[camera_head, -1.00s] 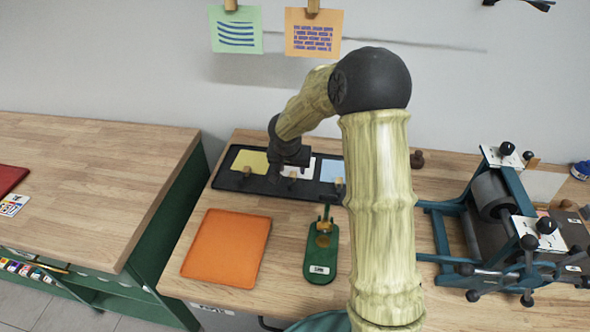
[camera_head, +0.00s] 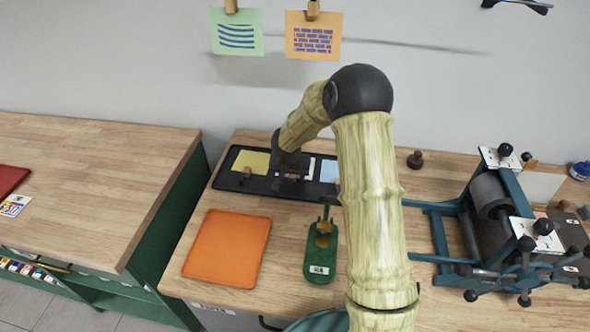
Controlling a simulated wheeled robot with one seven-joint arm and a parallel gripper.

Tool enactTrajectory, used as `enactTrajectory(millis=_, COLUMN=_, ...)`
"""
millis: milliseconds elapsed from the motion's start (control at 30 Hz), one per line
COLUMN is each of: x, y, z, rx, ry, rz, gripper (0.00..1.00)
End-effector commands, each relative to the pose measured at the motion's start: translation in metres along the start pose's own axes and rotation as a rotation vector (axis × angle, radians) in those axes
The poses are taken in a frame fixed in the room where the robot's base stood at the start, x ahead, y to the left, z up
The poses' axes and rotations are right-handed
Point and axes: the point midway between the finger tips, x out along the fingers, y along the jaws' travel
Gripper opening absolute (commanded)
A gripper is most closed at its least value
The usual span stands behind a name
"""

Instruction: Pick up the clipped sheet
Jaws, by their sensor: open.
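A long black tray (camera_head: 213,181) lies at the back of the wooden bench. It holds a yellow sheet (camera_head: 254,158), a white sheet (camera_head: 309,167) and a blue sheet (camera_head: 329,172), with small wooden clips near their front edges. My gripper (camera_head: 289,177) is open at the middle of the tray, over the white sheet and its clip. The gripper hides much of that sheet, and I cannot tell whether the fingers touch the clip. My arm partly covers the tray's right end.
An orange tray (camera_head: 228,248) and a green stand (camera_head: 322,255) are in front. Clipped green (camera_head: 237,32) and orange (camera_head: 312,36) cards hang on the wall. Bare bench lies between the trays.

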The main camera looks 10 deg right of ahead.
Motion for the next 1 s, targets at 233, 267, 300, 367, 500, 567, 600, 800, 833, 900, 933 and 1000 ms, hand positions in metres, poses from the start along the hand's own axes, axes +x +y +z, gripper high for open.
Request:
enactTrajectory(millis=233, x=-0.0002, y=0.0001, z=0.0, rx=0.0, ry=0.0, rz=0.0, gripper=0.45)
enactTrajectory(millis=267, x=-0.0002, y=0.0001, z=0.0, rx=0.0, ry=0.0, rz=0.0, gripper=0.45)
enactTrajectory(millis=300, x=-0.0003, y=0.0001, z=0.0, rx=0.0, ry=0.0, rz=0.0, gripper=0.45)
enactTrajectory(millis=367, x=-0.0003, y=0.0001, z=0.0001, rx=0.0, ry=0.0, rz=0.0, gripper=0.45)
enactTrajectory(millis=500, x=-0.0004, y=0.0, z=0.0001, rx=0.0, ry=0.0, rz=0.0, gripper=0.38)
enactTrajectory(millis=567, x=-0.0004, y=0.0, z=0.0001, rx=0.0, ry=0.0, rz=0.0, gripper=0.26)
enactTrajectory(millis=600, x=-0.0004, y=0.0001, z=0.0001, rx=0.0, ry=0.0, rz=0.0, gripper=0.18)
enactTrajectory(millis=800, x=-0.0004, y=0.0, z=0.0001, rx=0.0, ry=0.0, rz=0.0, gripper=0.0)
enactTrajectory(millis=833, x=-0.0004, y=0.0, z=0.0001, rx=0.0, ry=0.0, rz=0.0, gripper=0.0)
enactTrajectory(millis=900, x=-0.0004, y=0.0, z=0.0001, rx=0.0, ry=0.0, rz=0.0, gripper=0.0)
enactTrajectory(millis=933, x=-0.0004, y=0.0, z=0.0001, rx=0.0, ry=0.0, rz=0.0, gripper=0.0)
enactTrajectory(millis=1000, x=-0.0005, y=0.0, z=0.0, rx=0.0, ry=0.0, rz=0.0, gripper=0.0)
